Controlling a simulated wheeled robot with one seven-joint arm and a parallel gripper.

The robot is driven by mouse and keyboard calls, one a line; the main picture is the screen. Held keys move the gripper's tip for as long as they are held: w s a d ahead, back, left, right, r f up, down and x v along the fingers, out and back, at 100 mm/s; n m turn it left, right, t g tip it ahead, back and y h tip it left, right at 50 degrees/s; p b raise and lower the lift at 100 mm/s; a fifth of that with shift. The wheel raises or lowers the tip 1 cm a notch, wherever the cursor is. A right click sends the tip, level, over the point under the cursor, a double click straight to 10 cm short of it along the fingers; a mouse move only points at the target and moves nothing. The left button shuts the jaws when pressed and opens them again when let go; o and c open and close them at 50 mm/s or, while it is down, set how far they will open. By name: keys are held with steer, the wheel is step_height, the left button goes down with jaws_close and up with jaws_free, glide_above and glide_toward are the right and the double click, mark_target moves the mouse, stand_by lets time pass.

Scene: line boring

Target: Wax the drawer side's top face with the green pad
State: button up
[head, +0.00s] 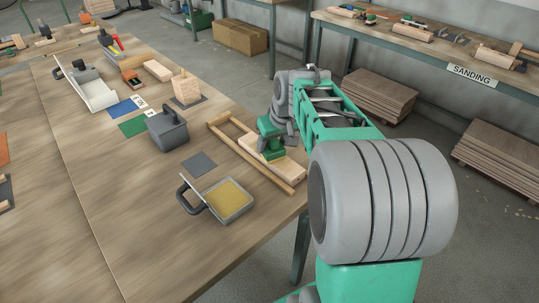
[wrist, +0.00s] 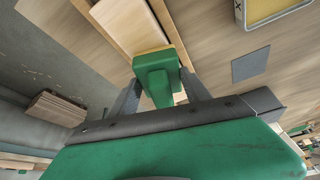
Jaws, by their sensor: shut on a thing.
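The drawer side (head: 288,168) is a pale board lying between wooden rails near the table's right edge. In the wrist view its pale top face (wrist: 128,22) runs up from the pad. My gripper (head: 268,138) is over the board, with its fingers shut on the green pad's handle. The green pad (head: 273,153) has a yellowish layer along its edge and sits at the board's top face; it also shows between the fingers in the wrist view (wrist: 157,66). Whether its underside touches the board is hidden.
An open tin (head: 248,208) with yellow wax and a black handle stands left of the board. A grey square (head: 199,164) lies behind it. A lidded grey box (head: 168,138), a wooden block (head: 187,88) and coloured mats stand farther back. The front left tabletop is clear.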

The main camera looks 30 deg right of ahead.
steer(key=shift+s, duration=0.1)
steer(key=shift+w+a+p, duration=0.15)
steer(key=shift+w+a, duration=0.05)
steer(key=shift+w, duration=0.4)
steer(key=shift+w+a+p, duration=0.15)
steer(key=shift+w, duration=0.45)
steer(key=shift+r+p, duration=0.45)
steer(key=shift+r, duration=0.15)
